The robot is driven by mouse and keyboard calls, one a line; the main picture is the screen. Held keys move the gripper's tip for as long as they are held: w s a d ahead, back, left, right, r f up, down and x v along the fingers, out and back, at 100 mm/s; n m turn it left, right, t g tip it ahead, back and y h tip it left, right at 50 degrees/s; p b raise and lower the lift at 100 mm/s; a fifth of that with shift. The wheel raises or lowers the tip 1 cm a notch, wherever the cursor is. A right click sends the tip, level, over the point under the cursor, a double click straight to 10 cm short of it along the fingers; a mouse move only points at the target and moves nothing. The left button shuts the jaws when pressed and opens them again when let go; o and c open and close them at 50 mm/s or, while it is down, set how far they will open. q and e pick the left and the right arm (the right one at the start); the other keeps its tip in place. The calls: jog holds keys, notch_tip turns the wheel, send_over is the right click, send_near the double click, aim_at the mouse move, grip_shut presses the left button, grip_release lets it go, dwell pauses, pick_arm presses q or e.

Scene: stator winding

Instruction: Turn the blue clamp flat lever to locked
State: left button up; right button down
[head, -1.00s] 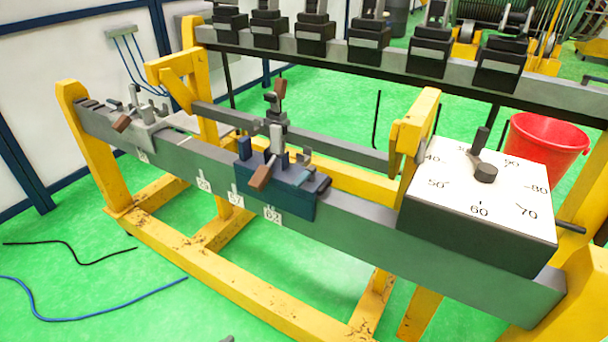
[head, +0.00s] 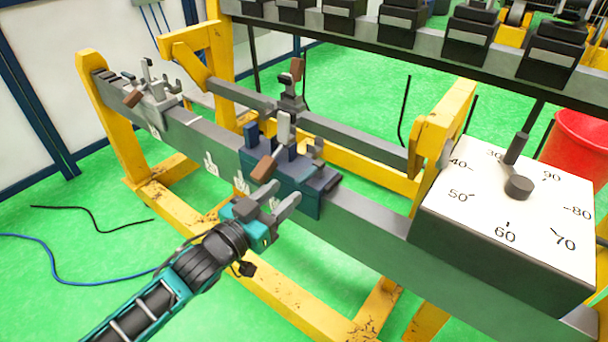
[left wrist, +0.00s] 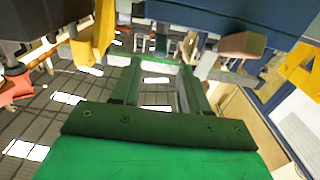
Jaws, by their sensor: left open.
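The blue clamp (head: 317,194) sits on the grey rail at the middle of the head view. Its flat lever (head: 264,169) has a brown grip that sticks out toward the front left. A second brown-gripped lever (head: 297,70) stands upright behind it. My left gripper (head: 283,194) is open and empty, its fingers just in front of and below the flat lever's grip, apart from it as far as I can tell. In the left wrist view the brown grip (left wrist: 243,44) and the blue clamp body (left wrist: 225,18) are beyond the fingers, to the upper right. My right gripper is out of view.
A grey clamp (head: 155,97) sits farther left on the rail. A dial box (head: 470,215) with a black pointer stands at the right. Yellow frame posts (head: 440,125) rise behind the rail. A red bucket (head: 580,150) is at the far right. The floor at front left is mostly clear.

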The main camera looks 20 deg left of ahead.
aim_at(297, 182)
pick_arm(q)
jog(key=x, duration=0.7)
jog(key=shift+w+d+f, duration=0.1)
jog(key=shift+w, duration=0.15)
jog(key=shift+c, duration=0.3)
grip_shut()
